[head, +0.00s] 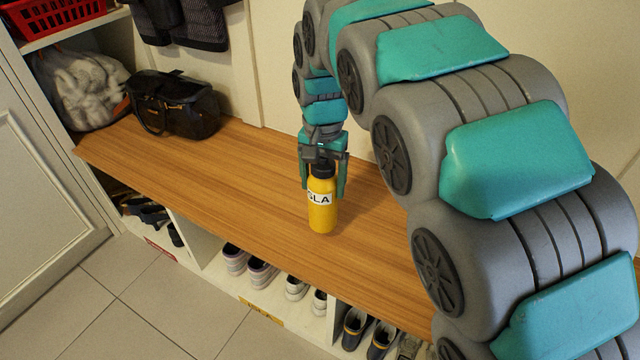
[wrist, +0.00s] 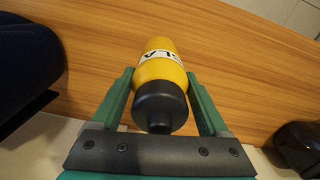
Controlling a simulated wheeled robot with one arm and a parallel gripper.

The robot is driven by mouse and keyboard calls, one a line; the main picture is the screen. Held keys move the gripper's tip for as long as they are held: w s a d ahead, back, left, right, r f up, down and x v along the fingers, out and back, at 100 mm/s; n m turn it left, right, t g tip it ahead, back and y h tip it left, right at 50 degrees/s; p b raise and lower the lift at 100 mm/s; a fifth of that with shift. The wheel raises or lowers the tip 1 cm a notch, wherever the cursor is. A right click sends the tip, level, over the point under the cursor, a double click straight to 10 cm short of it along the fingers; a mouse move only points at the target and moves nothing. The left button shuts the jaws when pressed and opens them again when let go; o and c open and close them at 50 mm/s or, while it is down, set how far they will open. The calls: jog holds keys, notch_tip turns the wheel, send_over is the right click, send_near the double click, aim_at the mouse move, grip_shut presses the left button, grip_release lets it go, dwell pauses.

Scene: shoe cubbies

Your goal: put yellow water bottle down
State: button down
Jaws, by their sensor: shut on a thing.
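The yellow water bottle (head: 322,213) has a black cap and a white label with black letters. It is upright at the wooden bench top (head: 220,180), and its base appears to be on or very close to the wood. My gripper (head: 326,190) comes down from above with its green fingers on either side of the bottle's upper part. In the wrist view the bottle (wrist: 161,68) lies between the two fingers (wrist: 160,95), with its black cap nearest the camera. The gripper is shut on the bottle.
A black handbag (head: 173,104) stands on the bench's left end, beside a fluffy grey-white bag (head: 80,88) in a side cubby. Dark clothing (head: 185,22) hangs above. Shoes (head: 262,272) fill cubbies below. The bench between handbag and bottle is clear.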

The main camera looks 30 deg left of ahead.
jog(key=shift+w+a+f, duration=0.3)
jog(key=shift+f, duration=0.35)
jog(key=shift+w+a+f, duration=0.25)
jog(key=shift+w+f, duration=0.05)
jog(key=shift+f, duration=0.3)
jog(key=shift+w+a+f, duration=0.3)
jog(key=shift+f, duration=0.5)
grip_release()
notch_tip(320, 180, up, 12)
jog(key=shift+r, duration=0.15)
